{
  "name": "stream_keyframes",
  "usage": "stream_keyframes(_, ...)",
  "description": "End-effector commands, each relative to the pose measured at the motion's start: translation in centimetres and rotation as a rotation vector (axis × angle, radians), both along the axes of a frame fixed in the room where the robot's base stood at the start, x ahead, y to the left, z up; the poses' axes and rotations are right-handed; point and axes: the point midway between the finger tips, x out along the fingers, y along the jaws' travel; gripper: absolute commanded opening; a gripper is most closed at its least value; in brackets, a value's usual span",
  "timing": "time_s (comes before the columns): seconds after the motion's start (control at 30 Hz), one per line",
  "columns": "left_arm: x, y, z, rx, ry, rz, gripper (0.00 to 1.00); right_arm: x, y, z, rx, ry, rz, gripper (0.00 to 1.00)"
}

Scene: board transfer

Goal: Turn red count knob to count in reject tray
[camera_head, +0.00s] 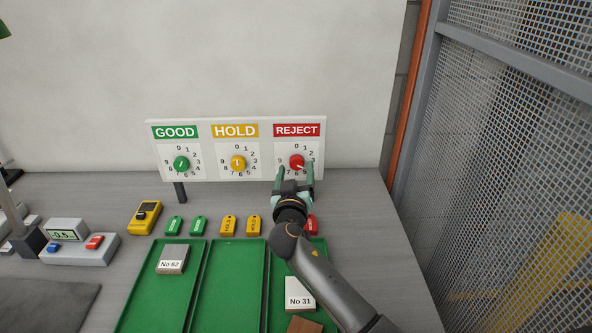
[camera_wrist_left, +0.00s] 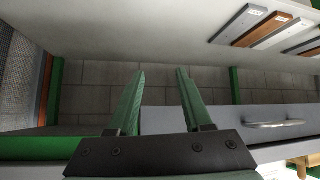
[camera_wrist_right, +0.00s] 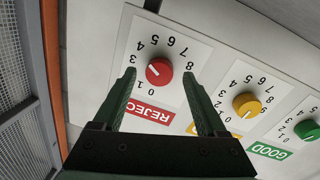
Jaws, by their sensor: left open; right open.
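The red count knob (camera_head: 297,161) is on the panel under the red REJECT label (camera_head: 296,130). It also shows in the right wrist view (camera_wrist_right: 159,71), upside down. Its white mark points roughly towards 3 or 4; the exact number is hard to tell. My right gripper (camera_head: 295,168) is open, with its fingers apart on either side of the red dial; contact cannot be told. The reject tray (camera_head: 275,276), the rightmost green tray, holds a white-topped board marked No 31 (camera_head: 299,294) and a brown board (camera_head: 305,325). My left gripper (camera_wrist_left: 161,72) is open and empty.
The green knob (camera_head: 181,163) and yellow knob (camera_head: 238,163) stand left of the red one. Tags and a yellow meter (camera_head: 145,216) lie before the panel. A No 62 board (camera_head: 172,260) is in the left tray. A mesh fence (camera_head: 510,170) stands right.

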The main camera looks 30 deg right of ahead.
Motion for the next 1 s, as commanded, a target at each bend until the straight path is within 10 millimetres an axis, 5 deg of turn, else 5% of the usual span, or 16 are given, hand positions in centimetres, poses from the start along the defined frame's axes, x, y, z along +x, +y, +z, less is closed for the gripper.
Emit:
stream_keyframes(0.4, -0.02, 0.01, -0.06, 0.001, 0.001, -0.001, 0.50, 0.60, -0.44, 0.03, 0.000, 0.000, -0.001, 0.72)
stream_keyframes(1.0, -0.01, 0.02, -0.06, 0.001, 0.000, -0.001, 0.50, 0.57, -0.41, 0.00, 0.000, 0.001, -0.001, 0.05)
